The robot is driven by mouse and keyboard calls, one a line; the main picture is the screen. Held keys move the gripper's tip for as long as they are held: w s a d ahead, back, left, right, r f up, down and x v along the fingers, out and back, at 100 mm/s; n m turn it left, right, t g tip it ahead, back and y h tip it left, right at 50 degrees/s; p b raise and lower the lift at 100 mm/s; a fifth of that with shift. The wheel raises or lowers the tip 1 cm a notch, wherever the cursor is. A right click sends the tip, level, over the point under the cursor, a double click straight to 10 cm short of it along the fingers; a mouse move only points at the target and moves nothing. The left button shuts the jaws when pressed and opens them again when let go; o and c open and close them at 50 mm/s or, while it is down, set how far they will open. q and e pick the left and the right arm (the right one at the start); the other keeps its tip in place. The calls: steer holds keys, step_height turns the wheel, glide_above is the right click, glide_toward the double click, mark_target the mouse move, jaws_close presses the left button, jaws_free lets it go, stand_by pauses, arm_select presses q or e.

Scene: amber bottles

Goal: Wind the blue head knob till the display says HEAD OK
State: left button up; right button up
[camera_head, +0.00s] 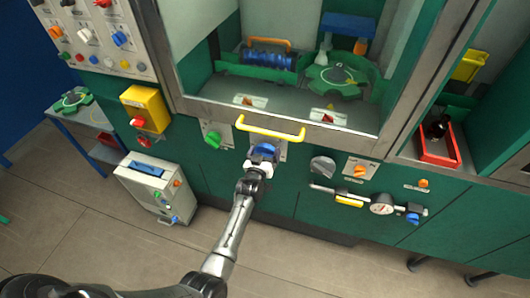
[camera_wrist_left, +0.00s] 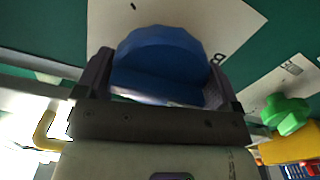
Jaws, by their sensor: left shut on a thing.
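The blue head knob (camera_head: 264,151) sits on a pale plate on the green machine front, just below the yellow handle. In the left wrist view the blue knob (camera_wrist_left: 160,62) fills the space between the two fingers. My left gripper (camera_head: 262,158) is shut on it, with a finger on either side; it also shows in the left wrist view (camera_wrist_left: 158,82). My left arm reaches up to it from below. My right gripper is in neither view. I cannot make out a display reading HEAD OK in either view.
A yellow handle bar (camera_head: 270,132) runs just above the knob. A green knob (camera_head: 212,139) is to its left, and a grey knob (camera_head: 322,166) and orange knob (camera_head: 360,171) to its right. A grey case (camera_head: 150,190) stands on the floor at left. The floor in front is clear.

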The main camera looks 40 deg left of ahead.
arm_select(q)
steer(key=o, duration=0.7)
steer(key=shift+s+d, duration=0.1)
steer(key=shift+s, duration=0.1)
steer(key=p+v, duration=0.2)
steer(key=v, duration=1.1)
steer(key=shift+s+d, duration=0.1)
steer(key=shift+s, duration=0.1)
